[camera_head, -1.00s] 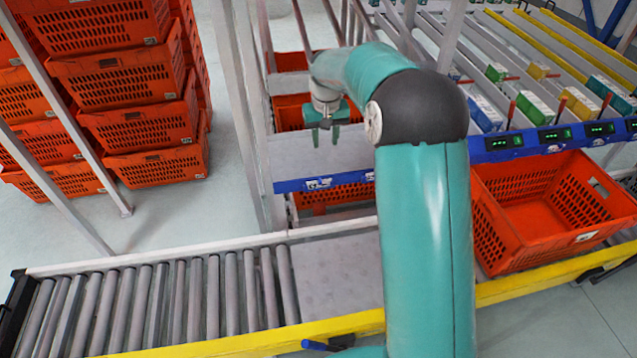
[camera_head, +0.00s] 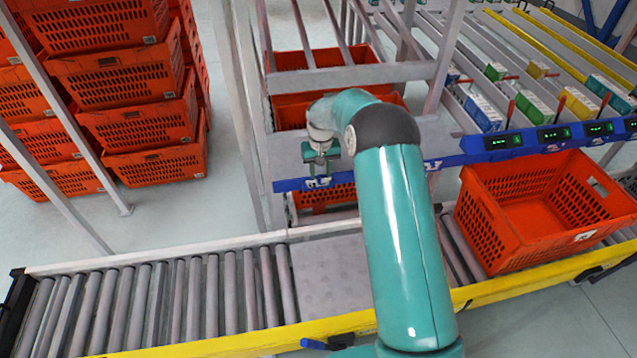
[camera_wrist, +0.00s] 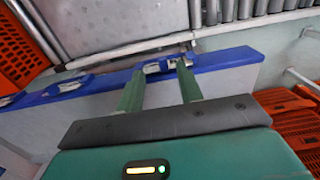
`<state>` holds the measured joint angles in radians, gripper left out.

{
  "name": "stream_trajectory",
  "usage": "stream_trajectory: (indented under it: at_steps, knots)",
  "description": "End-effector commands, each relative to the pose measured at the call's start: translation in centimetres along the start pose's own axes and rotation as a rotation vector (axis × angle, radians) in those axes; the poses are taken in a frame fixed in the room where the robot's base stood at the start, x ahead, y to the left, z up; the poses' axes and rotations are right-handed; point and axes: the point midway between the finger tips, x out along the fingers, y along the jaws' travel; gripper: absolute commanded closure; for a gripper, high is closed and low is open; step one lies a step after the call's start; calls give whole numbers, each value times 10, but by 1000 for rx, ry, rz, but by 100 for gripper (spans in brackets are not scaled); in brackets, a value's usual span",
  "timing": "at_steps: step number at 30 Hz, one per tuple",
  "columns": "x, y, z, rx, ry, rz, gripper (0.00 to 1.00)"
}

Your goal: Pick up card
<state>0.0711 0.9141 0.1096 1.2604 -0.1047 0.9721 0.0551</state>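My gripper (camera_head: 319,172) hangs in front of the blue rail (camera_head: 352,179) of the rack, left of centre in the head view. In the wrist view my gripper (camera_wrist: 161,68) has two green fingers spread apart, pointing at the blue rail (camera_wrist: 110,81). A small pale card-like piece (camera_wrist: 157,67) sits in a clip on that rail, between the fingertips. It also shows as a small white patch (camera_head: 318,183) below my gripper in the head view. I cannot tell whether the fingers touch it. Nothing is visibly held.
A roller conveyor (camera_head: 170,300) with a yellow edge runs across the front. An empty orange tote (camera_head: 540,205) stands on its right part. Stacked orange totes (camera_head: 130,125) stand at the left. Flow lanes with small boxes (camera_head: 535,105) fill the upper right. Upright posts flank my arm.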

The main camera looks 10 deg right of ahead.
Motion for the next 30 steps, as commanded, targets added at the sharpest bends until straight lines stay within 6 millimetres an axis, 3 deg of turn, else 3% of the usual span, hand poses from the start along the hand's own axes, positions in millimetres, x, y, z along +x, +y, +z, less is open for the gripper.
stream_trajectory:
  at_steps: [10,18,24,30]
  knots:
    - [46,-4,0,0,-2,0,64]
    - [50,-4,-1,0,0,0,64]
    - [50,-4,-1,0,0,0,100]
    - [50,-4,-1,0,0,0,100]
